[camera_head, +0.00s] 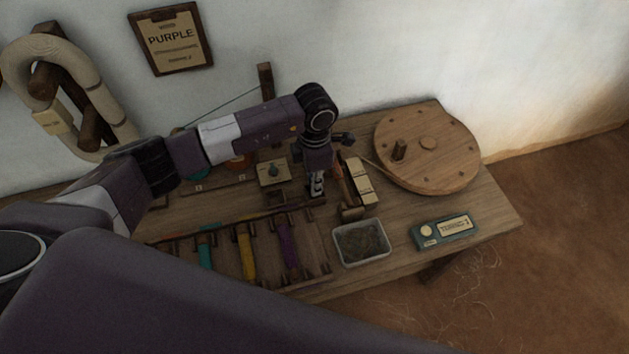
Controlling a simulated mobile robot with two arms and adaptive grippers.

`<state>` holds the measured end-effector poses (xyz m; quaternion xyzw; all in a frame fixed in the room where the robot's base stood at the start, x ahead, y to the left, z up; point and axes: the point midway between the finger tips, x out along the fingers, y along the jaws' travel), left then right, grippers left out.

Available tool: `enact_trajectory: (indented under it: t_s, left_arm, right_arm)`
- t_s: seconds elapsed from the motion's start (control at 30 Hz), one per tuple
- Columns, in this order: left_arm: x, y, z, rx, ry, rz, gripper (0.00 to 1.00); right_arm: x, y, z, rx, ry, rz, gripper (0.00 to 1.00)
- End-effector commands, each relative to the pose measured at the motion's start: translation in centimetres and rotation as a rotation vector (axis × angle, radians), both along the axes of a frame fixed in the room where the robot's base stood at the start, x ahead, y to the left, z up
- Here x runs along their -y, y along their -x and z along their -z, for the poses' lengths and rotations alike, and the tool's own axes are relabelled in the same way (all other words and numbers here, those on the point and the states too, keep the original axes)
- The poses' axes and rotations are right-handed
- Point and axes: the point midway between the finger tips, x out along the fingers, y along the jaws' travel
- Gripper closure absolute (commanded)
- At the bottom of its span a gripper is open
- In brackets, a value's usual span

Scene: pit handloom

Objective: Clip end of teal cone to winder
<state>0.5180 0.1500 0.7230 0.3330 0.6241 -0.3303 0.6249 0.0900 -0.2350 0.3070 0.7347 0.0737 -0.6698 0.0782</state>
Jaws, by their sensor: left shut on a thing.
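My left gripper (317,188) points down over the back middle of the wooden table, just above its top. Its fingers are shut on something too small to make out. A small patch of teal (177,131) shows behind my left arm and may be the teal cone; the arm hides most of it. A thin teal thread (228,103) runs from there up to a wooden post (265,82). A round wooden wheel with a peg handle (428,150), likely the winder, lies on the table to the right of the gripper, apart from it. My right gripper is not in view.
A rack (267,252) holding teal, yellow and purple yarn lies in front of the gripper. A clear bin (361,243) of scraps and a teal labelled box (445,231) stand near the front edge. Wooden blocks (357,180) sit between gripper and wheel. A wall sign (171,38) reads PURPLE.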

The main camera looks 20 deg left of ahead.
Motion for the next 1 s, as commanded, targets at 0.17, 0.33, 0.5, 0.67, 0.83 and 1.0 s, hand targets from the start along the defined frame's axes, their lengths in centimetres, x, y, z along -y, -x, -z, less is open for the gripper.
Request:
enact_trajectory:
  t_s: [0.17, 0.33, 0.5, 0.67, 0.83, 1.0]
  left_arm:
    - [-0.01, -0.02, -0.03, 0.0, 0.0, 0.0, 0.98]
    - [-0.01, -0.01, -0.03, 0.0, 0.0, 0.0, 0.67]
    - [-0.01, -0.01, -0.02, 0.0, 0.0, 0.0, 0.64]
    - [0.0, 0.0, -0.01, 0.0, 0.0, 0.0, 0.53]
    - [0.0, 0.0, -0.01, 0.0, 0.0, 0.0, 0.53]
    - [0.0, -0.01, -0.26, 0.0, 0.0, 0.0, 0.53]
  right_arm:
    - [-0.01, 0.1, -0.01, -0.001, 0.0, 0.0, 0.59]
    - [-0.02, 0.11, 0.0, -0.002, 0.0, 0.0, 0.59]
    - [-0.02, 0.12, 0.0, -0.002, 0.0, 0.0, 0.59]
    - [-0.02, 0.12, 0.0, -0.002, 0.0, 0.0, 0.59]
    - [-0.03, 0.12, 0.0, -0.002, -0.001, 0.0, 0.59]
    - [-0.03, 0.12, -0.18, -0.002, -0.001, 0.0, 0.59]
